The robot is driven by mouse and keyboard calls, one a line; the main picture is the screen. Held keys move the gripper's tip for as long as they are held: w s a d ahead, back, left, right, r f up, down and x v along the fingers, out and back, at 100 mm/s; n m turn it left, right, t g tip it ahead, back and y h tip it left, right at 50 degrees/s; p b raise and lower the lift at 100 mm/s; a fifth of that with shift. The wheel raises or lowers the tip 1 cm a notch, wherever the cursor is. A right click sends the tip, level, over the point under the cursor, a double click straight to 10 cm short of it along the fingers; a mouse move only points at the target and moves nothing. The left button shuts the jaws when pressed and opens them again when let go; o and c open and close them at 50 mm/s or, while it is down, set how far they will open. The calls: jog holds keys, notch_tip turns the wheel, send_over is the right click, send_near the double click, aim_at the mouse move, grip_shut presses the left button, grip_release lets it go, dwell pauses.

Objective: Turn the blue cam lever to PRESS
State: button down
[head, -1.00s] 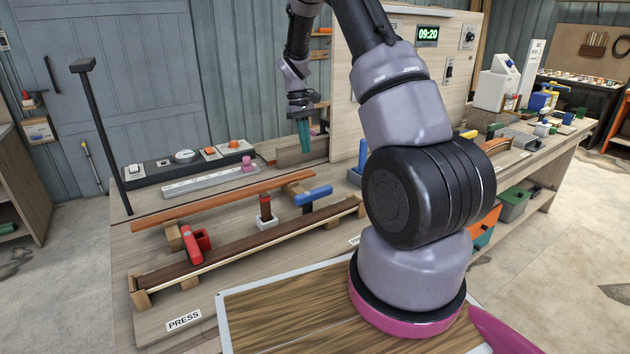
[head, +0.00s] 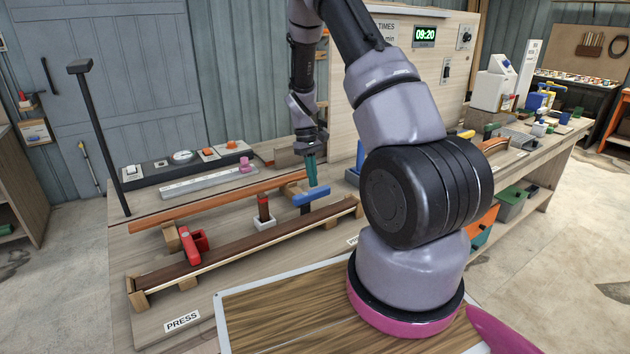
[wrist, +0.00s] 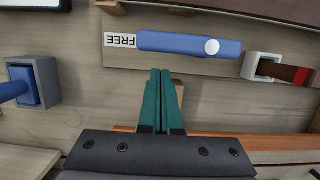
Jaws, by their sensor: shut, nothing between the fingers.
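The blue cam lever (head: 308,197) sits on the bench between the orange-brown strip and the dark curved strip. In the wrist view the lever (wrist: 185,43) lies lengthwise across the top, with a pale round pivot at its right end and a FREE label (wrist: 120,40) by its left end. My gripper (head: 311,182) has teal fingers, shut and empty, pointing down just above and behind the lever. In the wrist view the fingertips (wrist: 160,74) are a little short of the lever's near side, apart from it in the picture.
A red lever (head: 192,246) stands left of the blue one. A small white holder with a dark red-brown piece (head: 263,211) is beside the blue lever. The dark strip (head: 240,238) runs in front. A blue block in a grey holder (wrist: 34,85) is at the wrist view's left.

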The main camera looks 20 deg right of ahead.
aim_at(328, 188)
jog(key=shift+s+d, duration=0.1)
jog(key=shift+s, duration=0.5)
